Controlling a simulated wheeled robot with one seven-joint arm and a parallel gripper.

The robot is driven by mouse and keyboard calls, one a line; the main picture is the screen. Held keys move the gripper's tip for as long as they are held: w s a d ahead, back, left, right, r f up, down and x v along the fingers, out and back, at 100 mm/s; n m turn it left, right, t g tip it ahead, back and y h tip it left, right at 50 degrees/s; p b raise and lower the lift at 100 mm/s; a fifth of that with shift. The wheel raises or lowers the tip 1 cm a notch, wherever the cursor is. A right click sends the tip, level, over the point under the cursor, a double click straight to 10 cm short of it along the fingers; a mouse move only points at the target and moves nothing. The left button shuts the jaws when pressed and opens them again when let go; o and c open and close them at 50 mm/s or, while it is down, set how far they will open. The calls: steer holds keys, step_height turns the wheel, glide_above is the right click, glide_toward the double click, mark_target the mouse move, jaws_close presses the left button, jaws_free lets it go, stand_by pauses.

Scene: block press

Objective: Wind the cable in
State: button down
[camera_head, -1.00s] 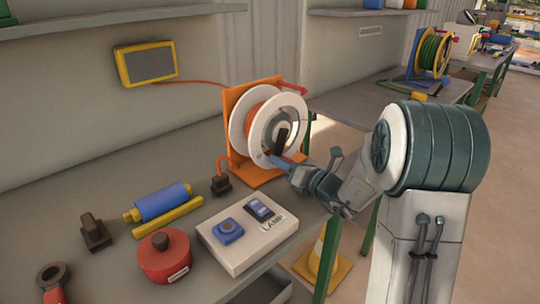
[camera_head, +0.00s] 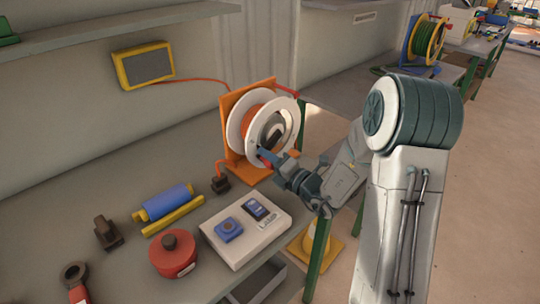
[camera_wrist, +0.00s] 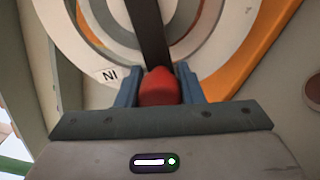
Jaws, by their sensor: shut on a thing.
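A cable reel with white flanges (camera_head: 285,113) stands on an orange bracket (camera_head: 229,102) at the right end of the bench. Orange cable (camera_head: 254,108) is wound between the flanges. A dark crank arm (camera_wrist: 147,28) crosses the reel's face and ends in a red knob (camera_wrist: 158,88). My gripper (camera_head: 263,155) is at the lower left of the reel's face. In the wrist view my gripper (camera_wrist: 159,86) is shut on the red knob, one blue finger at each side. A label reading "IN" (camera_wrist: 108,75) shows on the flange. My gripper partly hides the reel's lower face.
An orange line (camera_head: 198,83) runs from a yellow-framed panel (camera_head: 145,65) toward the reel.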

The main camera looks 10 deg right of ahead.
steer(key=shift+r, duration=0.1)
stand_by(0.3)
steer(key=c, duration=1)
jaws_free()
steer(key=shift+o, duration=0.2)
steer(key=v, duration=1.3)
steer(key=shift+s+b, duration=0.2)
steer(key=shift+b, duration=0.15)
steer(key=shift+s+d, duration=0.15)
steer(key=shift+s, duration=0.05)
